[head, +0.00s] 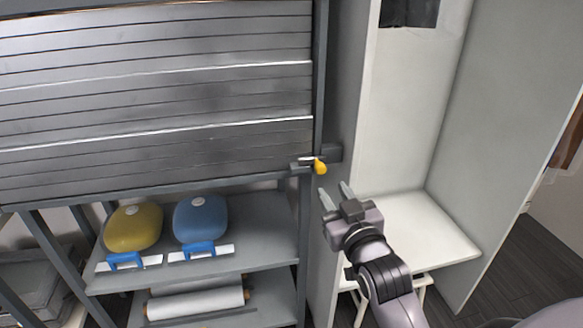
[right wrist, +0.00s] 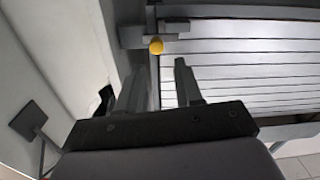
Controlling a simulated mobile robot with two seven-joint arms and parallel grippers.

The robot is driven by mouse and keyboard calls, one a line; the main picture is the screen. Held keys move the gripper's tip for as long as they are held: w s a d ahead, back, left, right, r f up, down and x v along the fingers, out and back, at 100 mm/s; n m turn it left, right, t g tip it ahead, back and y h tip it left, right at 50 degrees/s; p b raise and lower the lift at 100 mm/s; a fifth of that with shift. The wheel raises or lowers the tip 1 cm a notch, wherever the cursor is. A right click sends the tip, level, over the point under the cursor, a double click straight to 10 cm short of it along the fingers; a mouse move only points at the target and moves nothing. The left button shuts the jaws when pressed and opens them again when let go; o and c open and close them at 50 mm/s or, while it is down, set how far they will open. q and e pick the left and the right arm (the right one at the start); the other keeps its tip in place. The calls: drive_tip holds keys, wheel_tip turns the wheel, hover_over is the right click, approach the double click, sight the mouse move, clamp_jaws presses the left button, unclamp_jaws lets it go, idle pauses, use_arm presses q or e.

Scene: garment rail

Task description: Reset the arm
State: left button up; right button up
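My right gripper (head: 335,194) is raised in front of the frame at the right end of the slatted shutter, with its two fingers apart and nothing between them. In the right wrist view the same gripper (right wrist: 158,85) shows both fingers spread. A small latch with a yellow knob (head: 320,167) sits just beyond the fingertips; the knob also shows in the right wrist view (right wrist: 156,46). The gripper appears apart from it. My left gripper is not in view.
The grey slatted shutter (head: 160,95) fills the upper left. Below it, a shelf (head: 255,230) holds a yellow case (head: 133,228) and a blue case (head: 200,219); a white roll (head: 195,303) lies lower. A white open cubicle with a bench (head: 420,225) stands at the right.

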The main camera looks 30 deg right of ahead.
drive_tip(key=s+a+f+n+g+y, duration=0.1)
drive_tip(key=s+a+f+g+y, duration=0.1)
drive_tip(key=s+f, duration=0.4)
drive_tip(key=s+a+f+n+g+y, duration=0.1)
drive_tip(key=s+a+f, duration=0.4)
drive_tip(key=f, duration=0.6)
drive_tip(key=s+a+f+n+g+y, duration=0.1)
drive_tip(key=s+a+f+g+y, duration=0.2)
drive_tip(key=s+f, duration=0.4)
wheel_tip(320, 180, down, 3)
drive_tip(key=shift+s+a+r+g+p, duration=0.2)
drive_tip(key=shift+g+p, duration=0.25)
drive_tip(key=shift+g, duration=0.15)
drive_tip(key=shift+w+d, duration=0.1)
drive_tip(key=shift+d, duration=0.15)
